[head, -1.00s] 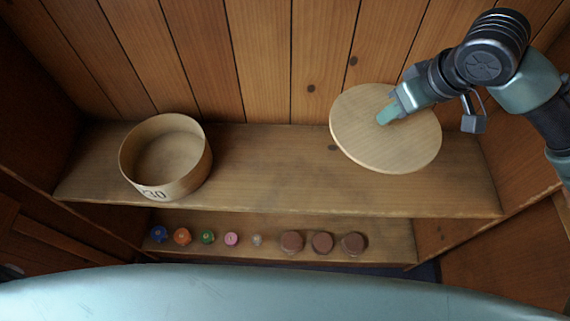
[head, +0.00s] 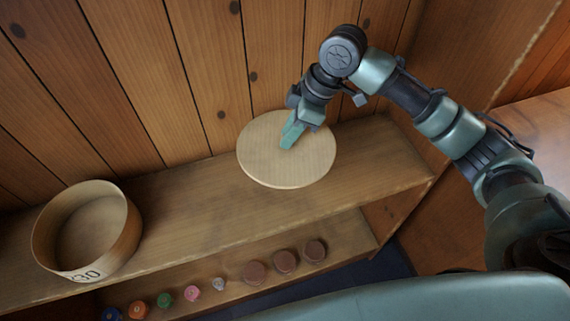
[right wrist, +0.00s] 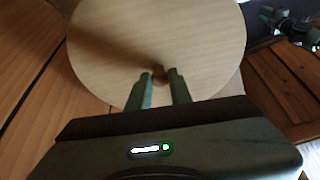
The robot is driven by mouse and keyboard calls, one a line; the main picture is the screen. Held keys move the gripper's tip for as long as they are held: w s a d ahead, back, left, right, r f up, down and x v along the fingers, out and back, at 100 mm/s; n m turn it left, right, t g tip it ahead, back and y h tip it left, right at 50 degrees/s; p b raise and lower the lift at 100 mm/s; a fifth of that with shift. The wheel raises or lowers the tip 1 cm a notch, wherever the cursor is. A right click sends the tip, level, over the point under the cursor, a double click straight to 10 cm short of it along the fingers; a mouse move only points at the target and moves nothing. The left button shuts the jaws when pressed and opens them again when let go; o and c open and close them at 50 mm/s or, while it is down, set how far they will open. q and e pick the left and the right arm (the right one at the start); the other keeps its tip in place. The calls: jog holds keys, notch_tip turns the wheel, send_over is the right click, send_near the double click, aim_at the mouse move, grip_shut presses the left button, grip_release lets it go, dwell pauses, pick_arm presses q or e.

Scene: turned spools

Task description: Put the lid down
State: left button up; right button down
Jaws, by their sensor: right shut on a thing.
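The lid (head: 270,165) is a pale round wooden disc over the right part of the upper shelf, near the plank back wall. My right gripper (head: 290,138) reaches down onto its middle. In the right wrist view the two fingers (right wrist: 160,80) are closed around a small knob (right wrist: 161,71) at the lid's middle, and the lid (right wrist: 190,35) fills the upper part. The lid looks about level in the head view. I cannot tell whether its underside touches the shelf. The round open box (head: 122,240) marked "30" stands to the left, uncovered. My left gripper is not in view.
The upper shelf (head: 190,215) is clear between box and lid. The lower shelf (head: 335,240) holds several small coloured spools, such as a green one (head: 164,300), and brown ones (head: 285,261). A side panel (head: 425,150) bounds the shelf at the right.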

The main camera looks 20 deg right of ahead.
aim_at(305, 145)
notch_tip(305, 145, down, 12)
jog(key=shift+f+p, duration=0.15)
jog(key=shift+p, duration=0.2)
jog(key=c, duration=1.3)
grip_release()
jog(key=shift+f, duration=0.1)
jog(key=v, duration=1.2)
jog(key=shift+b, duration=0.4)
